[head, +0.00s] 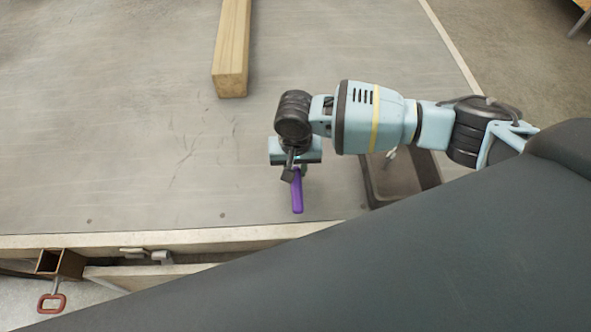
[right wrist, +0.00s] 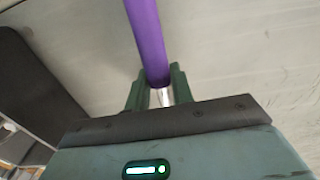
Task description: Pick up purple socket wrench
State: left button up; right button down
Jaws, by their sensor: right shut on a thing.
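The purple socket wrench (head: 297,196) shows in the head view below my right gripper (head: 296,172), near the front edge of the grey table. In the right wrist view the wrench's purple handle (right wrist: 148,40) runs up from between the fingers of my right gripper (right wrist: 158,92), with a short metal shaft below the handle. The right gripper is shut on the wrench at that end. The wrench's far end is cut off by the top of the wrist view. I cannot tell whether the wrench touches the table. My left gripper is not in view.
A wooden beam (head: 231,65) lies on the grey table top (head: 130,130) at the back. A dark tray (head: 377,192) sits right of the gripper, partly hidden by my arm. A clamp with a red handle (head: 52,303) is at the lower left. The table's left side is clear.

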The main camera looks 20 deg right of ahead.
jog(key=s+a+r, duration=0.1)
jog(key=s, duration=0.3)
jog(key=s+a+p, duration=0.1)
jog(key=s, duration=0.4)
jog(key=s+a+r+p, duration=0.1)
jog(key=s+a, duration=0.1)
jog(key=s, duration=0.3)
jog(key=shift+a+r, duration=0.1)
jog(key=shift+r, duration=0.25)
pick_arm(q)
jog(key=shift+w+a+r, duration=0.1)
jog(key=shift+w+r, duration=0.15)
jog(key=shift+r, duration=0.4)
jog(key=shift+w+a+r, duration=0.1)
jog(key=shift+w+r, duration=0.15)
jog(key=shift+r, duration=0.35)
pick_arm(e)
jog(key=shift+s+a, duration=0.15)
jog(key=shift+s, duration=0.55)
jog(key=c, duration=1.9)
grip_release()
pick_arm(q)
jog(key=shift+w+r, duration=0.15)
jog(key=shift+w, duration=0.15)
pick_arm(e)
grip_shut()
jog(key=shift+w+r, duration=0.1)
